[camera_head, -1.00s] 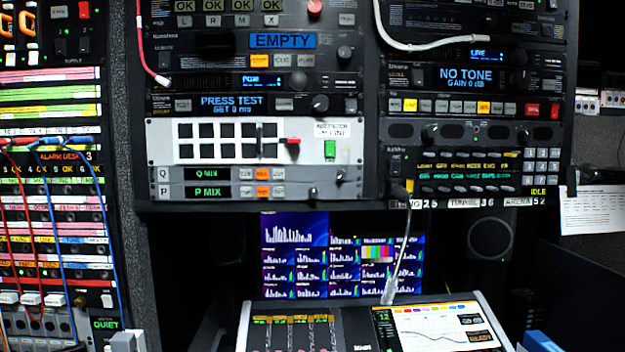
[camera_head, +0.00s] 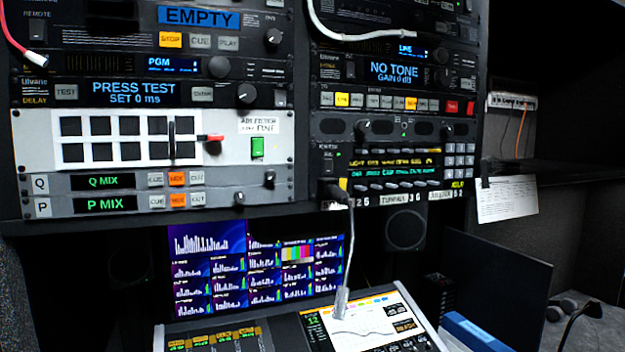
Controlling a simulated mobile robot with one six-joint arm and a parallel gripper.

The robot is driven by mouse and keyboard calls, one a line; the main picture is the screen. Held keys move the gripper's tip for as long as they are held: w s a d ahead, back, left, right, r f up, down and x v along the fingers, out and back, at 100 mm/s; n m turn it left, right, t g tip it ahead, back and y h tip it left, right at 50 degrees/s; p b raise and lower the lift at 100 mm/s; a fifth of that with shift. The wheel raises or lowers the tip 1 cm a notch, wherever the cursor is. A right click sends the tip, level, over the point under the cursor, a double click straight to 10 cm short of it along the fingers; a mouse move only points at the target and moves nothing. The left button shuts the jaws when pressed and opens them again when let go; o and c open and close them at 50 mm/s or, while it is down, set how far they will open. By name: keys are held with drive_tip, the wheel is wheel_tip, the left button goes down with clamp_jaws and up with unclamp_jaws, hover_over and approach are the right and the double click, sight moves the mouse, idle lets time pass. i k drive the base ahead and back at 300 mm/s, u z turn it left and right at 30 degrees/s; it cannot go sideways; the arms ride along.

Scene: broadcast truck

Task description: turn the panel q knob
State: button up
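Panel Q (camera_head: 125,182) is a thin grey strip in the rack, with a white "Q" label at its left end. The panel Q knob (camera_head: 269,179) is small and dark and sits near the strip's right end. Its pointer is too small to read. Panel P (camera_head: 120,205) lies directly below, with display "P MIX" and its own small knob (camera_head: 239,199) farther left. My gripper is not in view.
Above panel Q is a white panel (camera_head: 215,125) with black squares, a red-tipped lever and a green switch. A sloped console (camera_head: 290,330) juts out below, before a lit screen (camera_head: 255,262). A cable (camera_head: 349,250) hangs from the right rack. A dark flat panel (camera_head: 495,285) stands lower right.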

sight(270, 174)
drive_tip(key=z, duration=0.3)
drive_tip(key=k, duration=1.25)
drive_tip(key=u, duration=1.25)
drive_tip(key=i, duration=1)
drive_tip(key=u, duration=0.1)
